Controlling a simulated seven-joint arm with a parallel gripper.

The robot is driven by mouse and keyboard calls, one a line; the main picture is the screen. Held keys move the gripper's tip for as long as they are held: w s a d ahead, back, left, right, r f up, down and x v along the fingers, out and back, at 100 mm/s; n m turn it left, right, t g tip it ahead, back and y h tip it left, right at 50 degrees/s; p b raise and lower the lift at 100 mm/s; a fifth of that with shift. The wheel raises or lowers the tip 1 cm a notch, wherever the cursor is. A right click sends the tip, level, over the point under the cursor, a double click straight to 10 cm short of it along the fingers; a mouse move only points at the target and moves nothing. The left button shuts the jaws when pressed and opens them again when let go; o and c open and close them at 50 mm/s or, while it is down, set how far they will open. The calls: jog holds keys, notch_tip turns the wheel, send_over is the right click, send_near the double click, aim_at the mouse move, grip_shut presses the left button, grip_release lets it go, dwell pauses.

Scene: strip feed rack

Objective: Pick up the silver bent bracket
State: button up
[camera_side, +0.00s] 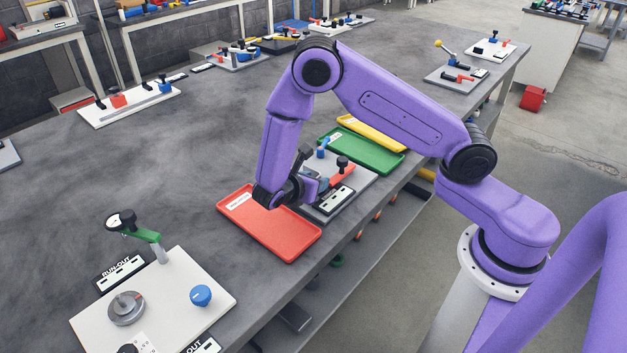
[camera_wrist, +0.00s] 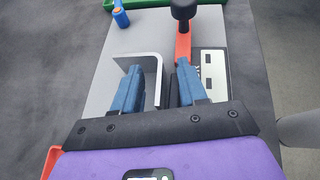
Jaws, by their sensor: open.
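The silver bent bracket (camera_wrist: 146,60) shows in the wrist view as a pale L-shaped piece on a grey base plate. One leg runs across and the other runs down toward me. My gripper (camera_wrist: 160,70) is open, with its blue fingers on either side of the bracket's near-running leg. The left finger covers part of the bracket's inner corner area. I cannot tell whether either finger touches it. In the side view my gripper (camera_side: 316,186) is low over the station, and the bracket cannot be made out there.
A red lever with a black knob (camera_wrist: 183,10) stands just beyond the right finger, beside a white label plate (camera_wrist: 214,75). A blue-handled post (camera_wrist: 120,14) is at the back left. A red tray (camera_side: 270,228) and a green tray (camera_side: 385,160) flank the station.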

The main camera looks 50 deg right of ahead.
grip_shut()
jog(key=shift+r, duration=0.1)
